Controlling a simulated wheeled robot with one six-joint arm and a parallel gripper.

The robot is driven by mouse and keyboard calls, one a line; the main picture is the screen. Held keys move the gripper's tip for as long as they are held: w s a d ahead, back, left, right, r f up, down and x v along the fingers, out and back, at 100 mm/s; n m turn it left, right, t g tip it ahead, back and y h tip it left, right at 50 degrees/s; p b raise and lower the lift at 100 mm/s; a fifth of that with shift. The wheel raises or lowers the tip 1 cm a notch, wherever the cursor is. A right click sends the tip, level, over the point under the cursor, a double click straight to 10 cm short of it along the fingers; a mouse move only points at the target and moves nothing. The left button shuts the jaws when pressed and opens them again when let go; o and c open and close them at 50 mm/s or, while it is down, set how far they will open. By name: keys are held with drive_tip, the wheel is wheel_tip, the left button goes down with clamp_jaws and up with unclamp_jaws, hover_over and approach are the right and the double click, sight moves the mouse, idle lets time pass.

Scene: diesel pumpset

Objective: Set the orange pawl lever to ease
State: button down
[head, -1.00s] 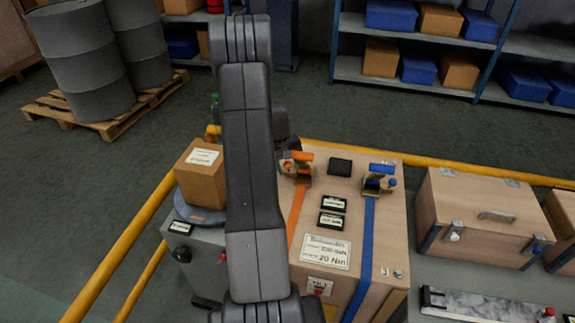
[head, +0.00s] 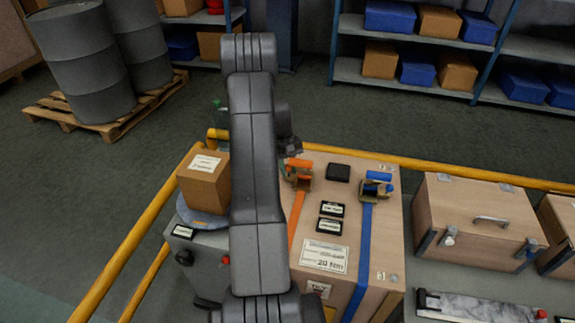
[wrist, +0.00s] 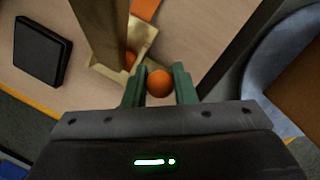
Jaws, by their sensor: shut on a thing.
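The orange pawl lever's round orange knob (wrist: 159,84) sits between the two green fingers of my gripper (wrist: 159,88) in the wrist view. The fingers are shut on it. The lever belongs to a brass-coloured ratchet buckle (wrist: 143,42) on an orange strap (wrist: 146,8). In the head view the orange ratchet (head: 299,164) is at the far left of the crate top, and its orange strap (head: 296,215) runs toward me. My arm hides much of my gripper there. The lever's exact setting cannot be told.
The wooden crate (head: 372,290) also carries a blue ratchet (head: 377,180) and strap, a black block (head: 338,172) and labels. A cardboard box (head: 205,183) stands left of my arm. A yellow rail (head: 440,167) runs behind. A wooden case (head: 470,225) is at right.

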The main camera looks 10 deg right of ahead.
drive_tip(key=shift+w+d+r+g+y+p, duration=0.1)
drive_tip(key=shift+w+d+g+y+p, duration=0.15)
drive_tip(key=shift+w+g+y, duration=0.55)
drive_tip(key=shift+w+d+g+y+p, duration=0.15)
drive_tip(key=shift+w+g, duration=0.25)
drive_tip(key=shift+g, duration=0.8)
drive_tip(key=c, duration=1.2)
unclamp_jaws()
drive_tip(key=v, duration=1.3)
drive_tip(key=shift+w+r, duration=0.25)
drive_tip(key=shift+w, duration=0.05)
